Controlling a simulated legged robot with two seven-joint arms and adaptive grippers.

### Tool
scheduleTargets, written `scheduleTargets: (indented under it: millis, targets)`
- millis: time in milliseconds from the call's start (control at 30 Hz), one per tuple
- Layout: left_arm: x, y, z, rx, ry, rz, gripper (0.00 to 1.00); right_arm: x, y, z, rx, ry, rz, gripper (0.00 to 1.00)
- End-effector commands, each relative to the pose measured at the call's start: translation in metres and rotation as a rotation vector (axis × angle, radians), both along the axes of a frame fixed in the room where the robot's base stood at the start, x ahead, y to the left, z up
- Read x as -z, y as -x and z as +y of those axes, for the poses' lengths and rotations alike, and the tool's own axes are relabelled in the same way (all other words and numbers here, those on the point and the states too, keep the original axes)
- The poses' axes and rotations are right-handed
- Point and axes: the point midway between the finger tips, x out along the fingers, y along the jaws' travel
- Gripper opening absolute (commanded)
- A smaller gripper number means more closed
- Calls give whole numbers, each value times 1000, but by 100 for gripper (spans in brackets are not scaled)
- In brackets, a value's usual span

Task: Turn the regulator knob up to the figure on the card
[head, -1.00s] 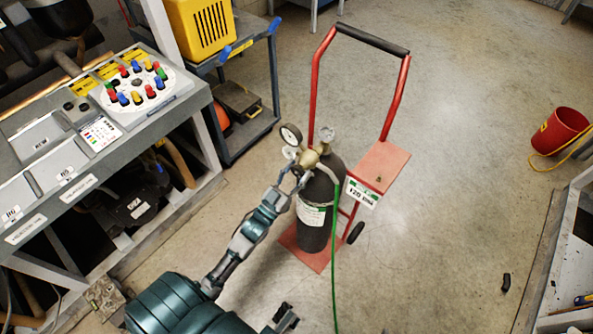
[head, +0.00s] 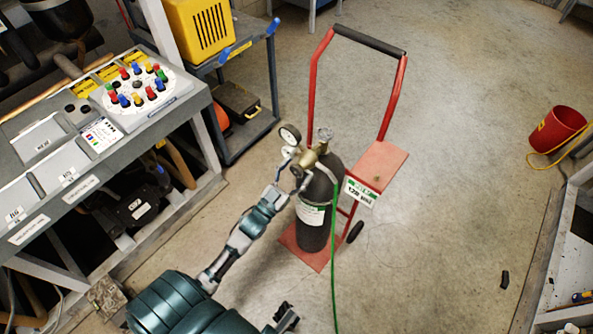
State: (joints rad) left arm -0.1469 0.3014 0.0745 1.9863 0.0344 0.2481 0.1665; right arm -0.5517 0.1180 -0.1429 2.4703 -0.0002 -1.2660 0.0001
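A dark gas cylinder (head: 313,225) stands upright on a red hand truck (head: 395,100). A brass regulator (head: 308,158) with a round white-faced gauge (head: 290,135) sits at its top; the gauge reading is too small to tell. A white and green card (head: 361,192) hangs at the truck's right side; its figure is not legible. My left gripper (head: 291,177) is at the regulator's lower left, by the knob area. The knob is hidden or too small to make out, and I cannot tell whether the fingers touch it. My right gripper (head: 287,319) is at the bottom edge, its fingers unclear.
A green hose (head: 334,250) runs from the regulator down to the floor. A grey bench (head: 150,120) with a round board of coloured caps stands at left, beside a cart (head: 245,125) with a yellow crate (head: 201,27). A red bucket (head: 560,130) stands at right. Floor between is open.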

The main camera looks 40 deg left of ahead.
Motion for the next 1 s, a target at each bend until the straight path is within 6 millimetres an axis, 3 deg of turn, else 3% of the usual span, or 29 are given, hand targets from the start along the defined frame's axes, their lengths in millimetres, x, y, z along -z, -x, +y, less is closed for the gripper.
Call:
scheduleTargets:
  millis: [267, 700, 1000]
  targets:
    - [5, 8, 1, 0, 1, 4, 74, 0, 0, 0, 1, -1, -2, 81]
    - [40, 89, 12, 0, 0, 6, 74, 0, 0, 0, 0, 0, -2, 81]
    - [48, 109, 15, 0, 1, 2, 74, 0, -1, 0, 0, 0, -1, 81]
